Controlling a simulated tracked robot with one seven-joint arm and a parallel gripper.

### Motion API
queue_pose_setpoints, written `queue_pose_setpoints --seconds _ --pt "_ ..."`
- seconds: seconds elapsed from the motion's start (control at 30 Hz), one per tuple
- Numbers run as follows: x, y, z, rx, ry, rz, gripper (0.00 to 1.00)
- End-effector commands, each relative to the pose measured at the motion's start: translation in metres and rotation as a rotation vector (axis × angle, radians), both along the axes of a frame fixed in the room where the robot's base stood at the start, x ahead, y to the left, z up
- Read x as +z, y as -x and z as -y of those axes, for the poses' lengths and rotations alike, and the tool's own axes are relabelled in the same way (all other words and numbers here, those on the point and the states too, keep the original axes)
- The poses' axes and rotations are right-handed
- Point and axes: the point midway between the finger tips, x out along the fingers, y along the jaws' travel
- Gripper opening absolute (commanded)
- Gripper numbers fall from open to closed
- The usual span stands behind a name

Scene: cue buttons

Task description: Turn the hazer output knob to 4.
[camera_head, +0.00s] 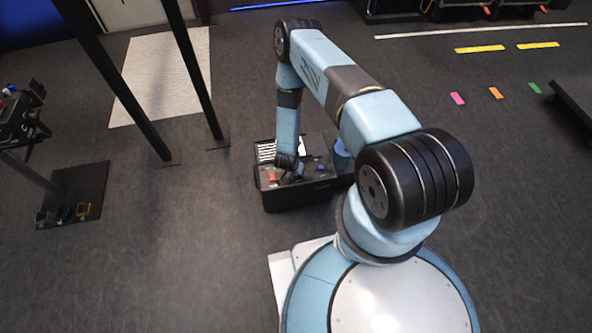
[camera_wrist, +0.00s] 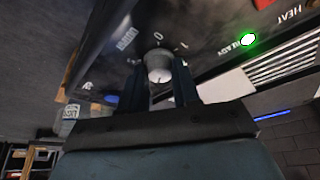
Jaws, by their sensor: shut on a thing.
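The hazer (camera_head: 305,197) is a black box on the floor in front of my base, and its panel (camera_wrist: 205,25) fills the top of the wrist view. My gripper (camera_wrist: 159,78) is shut on the knob, one dark finger on each side. I cannot read the knob's setting clearly. In the head view my gripper (camera_head: 290,174) reaches down onto the box, and the knob is hidden there.
An orange-red part (camera_head: 271,177) sits at the box's left. Black posts (camera_head: 200,85) stand to the left, with clear floor (camera_head: 200,240) nearer me.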

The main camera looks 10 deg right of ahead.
Motion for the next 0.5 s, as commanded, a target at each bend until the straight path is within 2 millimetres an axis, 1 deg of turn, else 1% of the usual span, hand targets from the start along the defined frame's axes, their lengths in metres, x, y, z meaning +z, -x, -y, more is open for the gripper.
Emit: queue_pose_setpoints --seconds 0.03,0.3,0.5 --pt "0.0014 -0.0052 -0.0021 -0.039 -0.001 0.009 0.01" --pt "0.0014 -0.0066 -0.0026 -0.238 -0.001 0.009 0.01" --pt "0.0013 -0.0067 -0.0021 -0.332 0.0 0.008 0.01"
